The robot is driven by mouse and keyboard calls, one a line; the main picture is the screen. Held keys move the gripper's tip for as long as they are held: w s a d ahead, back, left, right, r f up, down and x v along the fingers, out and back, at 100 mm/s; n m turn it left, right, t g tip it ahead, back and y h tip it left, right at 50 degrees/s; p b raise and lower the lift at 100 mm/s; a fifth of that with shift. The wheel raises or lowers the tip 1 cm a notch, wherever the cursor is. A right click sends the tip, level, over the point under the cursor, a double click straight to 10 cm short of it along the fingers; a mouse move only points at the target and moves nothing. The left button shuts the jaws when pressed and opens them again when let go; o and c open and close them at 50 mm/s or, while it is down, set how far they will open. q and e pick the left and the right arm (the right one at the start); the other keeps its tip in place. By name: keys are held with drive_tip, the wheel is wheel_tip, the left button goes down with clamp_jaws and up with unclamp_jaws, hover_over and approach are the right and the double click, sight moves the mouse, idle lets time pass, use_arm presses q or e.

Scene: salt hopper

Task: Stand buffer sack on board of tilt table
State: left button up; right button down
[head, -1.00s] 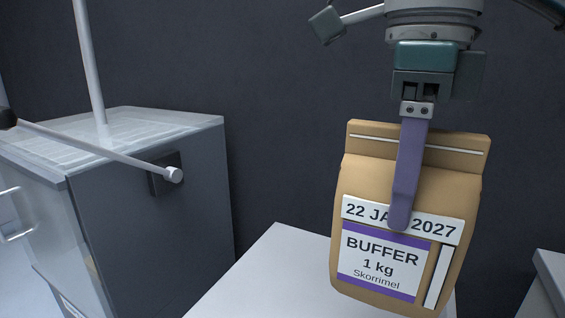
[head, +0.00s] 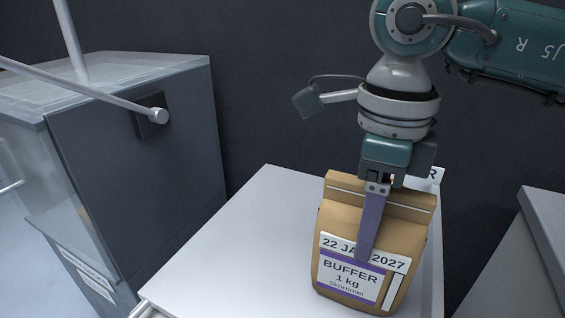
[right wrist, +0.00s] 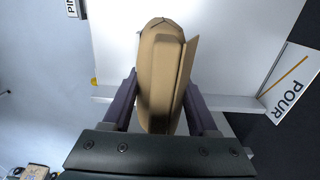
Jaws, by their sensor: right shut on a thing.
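The buffer sack (head: 376,235) is a tan paper bag with a folded top and a white and purple label reading BUFFER 1 kg. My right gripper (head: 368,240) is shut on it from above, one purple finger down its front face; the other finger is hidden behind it. The right wrist view shows the sack (right wrist: 160,75) between both fingers. The sack is nearly upright over the right part of a white board (head: 235,250), which looks like the tilt table's. I cannot tell whether its base touches the board. My left gripper is not in view.
A dark grey cabinet (head: 150,200) with a clear front and a rod (head: 95,92) stands at the left. A grey-topped unit (head: 530,240) stands at the right, across a gap. A POUR sign (right wrist: 291,90) shows in the right wrist view. The board's left part is bare.

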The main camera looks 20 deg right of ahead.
drive_tip(key=shift+w, duration=0.1)
drive_tip(key=shift+c, duration=0.9)
unclamp_jaws()
wheel_tip(320, 180, up, 12)
drive_tip(key=shift+r+p, duration=0.1)
drive_tip(key=shift+p, duration=0.7)
